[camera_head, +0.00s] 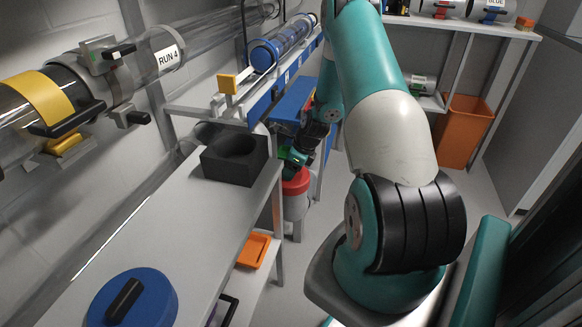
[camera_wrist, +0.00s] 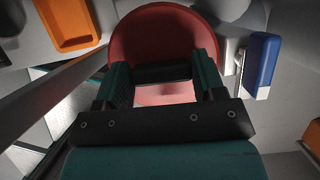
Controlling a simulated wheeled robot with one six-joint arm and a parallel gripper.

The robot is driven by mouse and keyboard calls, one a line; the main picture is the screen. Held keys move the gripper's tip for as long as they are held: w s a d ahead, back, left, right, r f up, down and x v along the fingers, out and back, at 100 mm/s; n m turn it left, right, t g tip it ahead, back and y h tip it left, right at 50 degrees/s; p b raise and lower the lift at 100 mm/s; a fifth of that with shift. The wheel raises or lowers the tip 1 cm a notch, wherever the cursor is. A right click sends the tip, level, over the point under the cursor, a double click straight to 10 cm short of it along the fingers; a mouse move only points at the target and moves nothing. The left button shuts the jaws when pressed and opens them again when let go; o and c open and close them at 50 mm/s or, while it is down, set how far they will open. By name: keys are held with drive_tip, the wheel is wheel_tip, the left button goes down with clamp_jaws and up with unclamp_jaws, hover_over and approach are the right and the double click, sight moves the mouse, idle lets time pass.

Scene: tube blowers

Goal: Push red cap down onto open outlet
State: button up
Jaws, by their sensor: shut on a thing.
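The red cap (camera_head: 297,183) is round and sits at the top of a grey upright cylinder (camera_head: 296,207), beside the bench's far end. In the wrist view the red cap (camera_wrist: 160,32) fills the top centre, with a dark bar across it between the fingers. My gripper (camera_head: 296,158) is directly above the cap in the head view. In the wrist view my gripper (camera_wrist: 162,73) is shut on the cap's dark bar, with one finger at each end. The outlet's rim is hidden under the cap, so I cannot tell whether the cap is fully seated.
A black block with a round hole (camera_head: 214,168) and a blue lid with a black handle (camera_head: 158,300) are on the bench (camera_head: 150,225). An orange tray (camera_head: 253,250) is on the lower shelf. A blue part (camera_wrist: 263,62) is right of the cap. An orange bin (camera_head: 465,130) stands behind.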

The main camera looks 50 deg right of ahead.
drive_tip(key=shift+f, duration=0.15)
drive_tip(key=o, duration=1.1)
drive_tip(key=p+v, duration=0.4)
drive_tip(key=v, duration=1.3)
drive_tip(key=shift+r, duration=0.2)
